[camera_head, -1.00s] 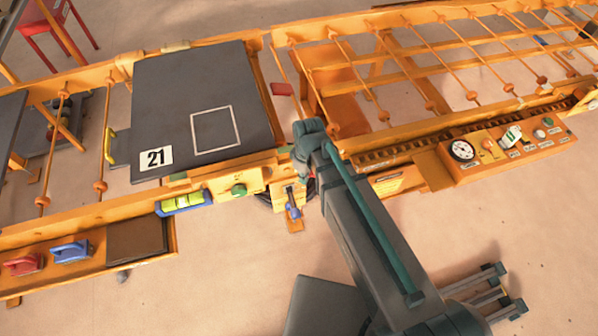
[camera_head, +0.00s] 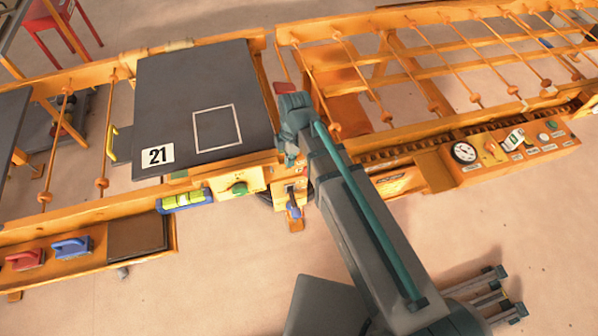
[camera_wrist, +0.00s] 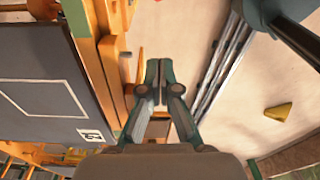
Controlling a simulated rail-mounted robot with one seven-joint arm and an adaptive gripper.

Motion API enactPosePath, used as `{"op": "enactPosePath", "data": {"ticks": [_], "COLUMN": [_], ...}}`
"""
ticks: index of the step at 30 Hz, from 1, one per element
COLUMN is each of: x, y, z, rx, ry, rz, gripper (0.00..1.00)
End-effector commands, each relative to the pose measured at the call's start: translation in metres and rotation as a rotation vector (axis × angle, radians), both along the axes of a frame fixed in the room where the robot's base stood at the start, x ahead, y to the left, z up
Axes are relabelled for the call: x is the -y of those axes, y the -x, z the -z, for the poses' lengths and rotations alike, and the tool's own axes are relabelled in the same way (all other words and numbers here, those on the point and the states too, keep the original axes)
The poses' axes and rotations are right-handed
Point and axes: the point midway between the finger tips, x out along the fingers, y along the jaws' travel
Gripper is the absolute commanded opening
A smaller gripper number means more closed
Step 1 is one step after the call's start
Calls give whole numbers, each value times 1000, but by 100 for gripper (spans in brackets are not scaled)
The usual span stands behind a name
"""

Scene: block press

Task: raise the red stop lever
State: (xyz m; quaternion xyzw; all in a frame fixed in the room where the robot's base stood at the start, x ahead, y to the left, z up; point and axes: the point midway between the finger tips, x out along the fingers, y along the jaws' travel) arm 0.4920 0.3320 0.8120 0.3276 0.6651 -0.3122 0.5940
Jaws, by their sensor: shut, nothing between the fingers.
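A red piece (camera_head: 284,88) shows in the head view in the gap to the right of the dark plate, just beyond my wrist. I cannot tell whether it is the red stop lever. No lever that I can clearly identify as red shows in the wrist view. My gripper (camera_head: 291,161) points down at the plate's right edge, above a small orange bracket with a blue lever (camera_head: 294,207). In the wrist view my gripper (camera_wrist: 161,88) is shut and empty, its fingertips together near an orange frame. My arm hides part of the frame to the right.
The dark plate (camera_head: 180,100) marked 21 lies left of my gripper, with a green button (camera_head: 239,188) below it. An orange roller conveyor (camera_head: 450,75) and a control panel (camera_head: 510,150) are to the right. Red (camera_head: 25,259) and blue (camera_head: 72,247) handled tools lie at lower left.

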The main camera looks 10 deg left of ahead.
Motion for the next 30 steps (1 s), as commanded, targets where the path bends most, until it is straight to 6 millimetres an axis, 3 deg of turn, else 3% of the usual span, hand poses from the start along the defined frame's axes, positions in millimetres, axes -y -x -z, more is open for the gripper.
{"op": "enactPosePath", "data": {"ticks": [11, 30], "x": [-1, -7], "y": [1, 7], "z": [12, 98], "rx": [-1, -2], "ry": [1, 1], "rz": [2, 2], "gripper": [0, 0]}}
